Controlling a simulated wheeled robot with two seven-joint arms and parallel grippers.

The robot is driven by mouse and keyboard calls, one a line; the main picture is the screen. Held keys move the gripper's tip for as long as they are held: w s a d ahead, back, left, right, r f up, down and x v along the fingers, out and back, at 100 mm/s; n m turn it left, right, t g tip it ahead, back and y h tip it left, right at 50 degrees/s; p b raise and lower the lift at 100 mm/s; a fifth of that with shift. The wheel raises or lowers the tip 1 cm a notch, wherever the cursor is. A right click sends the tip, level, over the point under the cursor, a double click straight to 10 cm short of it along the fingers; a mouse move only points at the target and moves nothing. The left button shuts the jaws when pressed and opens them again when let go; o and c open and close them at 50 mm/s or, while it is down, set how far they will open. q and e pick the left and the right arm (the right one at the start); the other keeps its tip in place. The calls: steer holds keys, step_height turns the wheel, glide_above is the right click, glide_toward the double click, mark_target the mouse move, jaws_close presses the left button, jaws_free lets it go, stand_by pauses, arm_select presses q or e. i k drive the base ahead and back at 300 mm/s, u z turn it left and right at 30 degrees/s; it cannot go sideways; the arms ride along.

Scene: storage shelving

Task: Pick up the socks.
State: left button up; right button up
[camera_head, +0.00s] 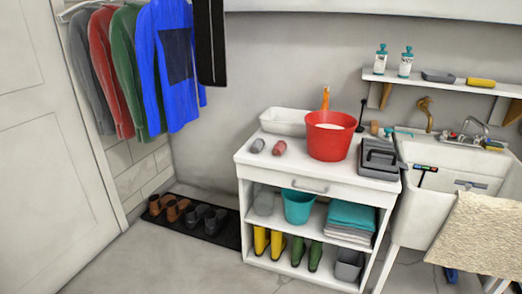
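Two small rolled bundles that look like the socks lie on the white cabinet's top near its left front. One is a grey bundle (257,146) and the other is a red bundle (279,148) just to its right. They lie apart from each other with clear top around them. Neither of my grippers is in view.
On the white cabinet (270,177) stand a white basin (285,122), a red bucket (330,135) and a grey toolbox (380,158). A sink (450,160) is to the right, with a beige cloth (480,235) in front. Shoes stand on a dark mat (225,233) at left. Floor before the cabinet is clear.

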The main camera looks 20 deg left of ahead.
mark_target(279, 146)
steer(key=u, duration=0.85)
steer(key=i, duration=0.75)
steer(key=u, duration=0.75)
steer(key=i, duration=1.05)
steer(key=z, duration=0.35)
